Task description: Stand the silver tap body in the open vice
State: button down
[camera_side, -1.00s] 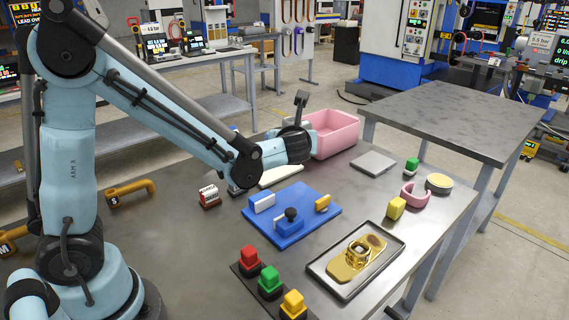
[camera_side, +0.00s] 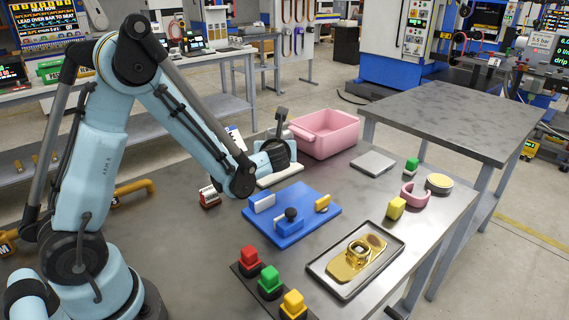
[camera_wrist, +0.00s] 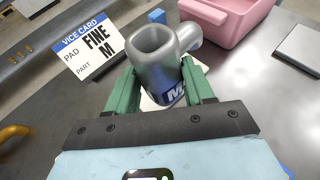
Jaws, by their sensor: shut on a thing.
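The silver tap body (camera_wrist: 160,62) is between the green fingers of my gripper (camera_wrist: 163,88) in the wrist view. Its round open mouth faces up toward the camera, a short spout points right, and a blue band on it is marked M. In the side view my wrist hides the fingers and the tap body, near the back of the bench.
A card (camera_wrist: 92,48) reads "VICE CARD", "PAD FINE", "PART M". A pink bin (camera_side: 325,135) stands behind my wrist. A tray (camera_side: 322,268) holds a gold piece; coloured buttons (camera_side: 270,283) stand in front.

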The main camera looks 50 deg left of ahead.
jog(key=a+f, duration=0.2)
jog(key=a, duration=0.1)
jog(key=a+f, duration=0.1)
jog(key=a, duration=0.1)
jog(key=shift+w, duration=0.3)
jog(key=shift+d+f, duration=0.1)
jog(key=shift+f, duration=1.65)
jog(key=shift+f, duration=0.2)
jog(key=shift+c, duration=2.1)
grip_release()
jog(key=shift+d, duration=0.1)
